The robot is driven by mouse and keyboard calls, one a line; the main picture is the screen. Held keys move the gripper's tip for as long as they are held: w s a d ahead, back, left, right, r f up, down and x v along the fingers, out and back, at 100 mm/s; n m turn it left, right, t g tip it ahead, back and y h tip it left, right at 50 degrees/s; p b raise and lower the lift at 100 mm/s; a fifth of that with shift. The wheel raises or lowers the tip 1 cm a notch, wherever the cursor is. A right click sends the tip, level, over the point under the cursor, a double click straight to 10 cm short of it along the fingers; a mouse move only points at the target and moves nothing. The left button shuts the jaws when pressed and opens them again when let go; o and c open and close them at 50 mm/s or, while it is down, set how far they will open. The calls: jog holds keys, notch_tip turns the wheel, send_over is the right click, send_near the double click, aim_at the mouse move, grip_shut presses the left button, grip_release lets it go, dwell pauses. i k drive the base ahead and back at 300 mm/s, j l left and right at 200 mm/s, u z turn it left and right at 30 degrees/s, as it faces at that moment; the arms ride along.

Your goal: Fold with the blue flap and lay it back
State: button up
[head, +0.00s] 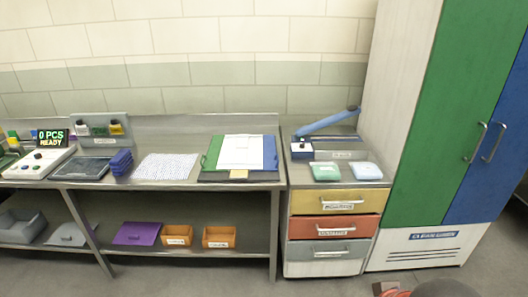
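The folding board lies on the right end of the steel bench. Its blue flap (270,152) is at the right and lies flat, outward. A green flap (212,153) is at the left. A white sheet or cloth (241,151) lies flat over the middle, between the two flaps. A small tan tab (238,174) shows at the board's front edge. My gripper's fingers do not show. Only a dark rounded shape and a red part, perhaps of my arm, show at the bottom edge, well away from the board.
A patterned white cloth (167,167) and a stack of dark blue items (121,162) lie left of the board. A scale reads "0 PCS READY" (52,137). A drawer unit (333,228) carries a blue-armed device (328,122) and two packets. A green and blue cabinet (448,120) stands right.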

aim_at(270, 163)
jog(key=i+l, duration=0.1)
jog(key=i, duration=0.65)
jog(key=i+l, duration=0.1)
jog(key=i, duration=0.6)
jog(key=i+l, duration=0.1)
jog(key=i, duration=0.65)
jog(key=j+u, duration=0.05)
